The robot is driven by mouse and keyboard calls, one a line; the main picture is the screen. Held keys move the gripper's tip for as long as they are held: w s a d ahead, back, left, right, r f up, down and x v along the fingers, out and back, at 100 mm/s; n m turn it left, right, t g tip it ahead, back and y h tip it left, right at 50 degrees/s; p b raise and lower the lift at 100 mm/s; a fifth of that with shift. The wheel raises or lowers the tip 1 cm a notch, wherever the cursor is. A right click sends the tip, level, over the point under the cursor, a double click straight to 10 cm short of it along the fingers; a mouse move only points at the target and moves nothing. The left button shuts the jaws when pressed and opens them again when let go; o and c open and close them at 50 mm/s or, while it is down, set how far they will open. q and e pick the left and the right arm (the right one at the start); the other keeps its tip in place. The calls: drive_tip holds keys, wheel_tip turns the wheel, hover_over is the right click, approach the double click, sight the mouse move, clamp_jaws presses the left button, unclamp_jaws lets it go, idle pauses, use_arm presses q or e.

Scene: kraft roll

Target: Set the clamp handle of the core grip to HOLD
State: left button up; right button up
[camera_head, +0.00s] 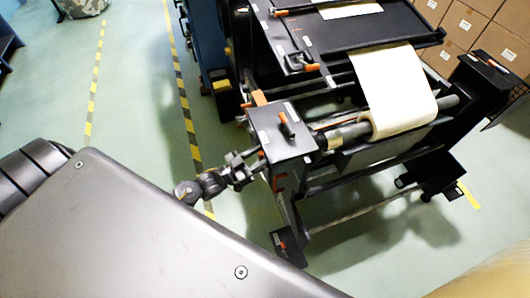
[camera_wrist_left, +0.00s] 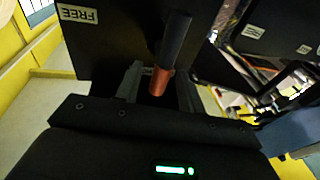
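The core grip's black box (camera_head: 270,118) stands at the near left end of the roll shaft. The fingers look apart; I see no clear contact. A FREE label (camera_wrist_left: 78,14) is on the black plate, left of the handle. In the head view my left gripper (camera_head: 256,161) is at the box's left side. My right gripper is out of view.
A kraft paper roll (camera_head: 400,105) sits on the shaft to the right of the box. The black machine frame (camera_head: 340,185) extends below and right. Cardboard boxes (camera_head: 462,25) are stacked at the upper right. The floor left of the machine is open, with striped tape (camera_head: 186,110).

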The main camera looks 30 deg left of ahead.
use_arm(q)
drive_tip(key=b+v, duration=0.1)
drive_tip(key=v, duration=0.7)
drive_tip(key=shift+s+a+b, duration=0.25)
drive_tip(key=shift+s+b, duration=0.05)
drive_tip(key=shift+b, duration=0.05)
drive_tip(key=s+a+f+n+g+y, duration=0.1)
drive_tip(key=s+a+f+g+y, duration=0.15)
drive_tip(key=f, duration=0.55)
drive_tip(key=s+a+f+g+y, duration=0.2)
drive_tip(key=s+a+f+y, duration=0.1)
drive_tip(key=f, duration=0.6)
drive_tip(key=s+a+f+n+g+y, duration=0.1)
drive_tip(key=s+a+f+g+y, duration=0.15)
drive_tip(key=f, duration=0.55)
drive_tip(key=s+f+g+y, duration=0.2)
drive_tip(key=s+f+g, duration=0.3)
drive_tip(key=s+f, duration=0.85)
drive_tip(key=s+d+f+n+g, duration=0.1)
drive_tip(key=s+d+f+g, duration=0.3)
drive_tip(key=s+d, duration=0.5)
drive_tip(key=shift+s+d+f, duration=0.2)
drive_tip(key=shift+s+d, duration=0.1)
drive_tip(key=shift+s, duration=0.75)
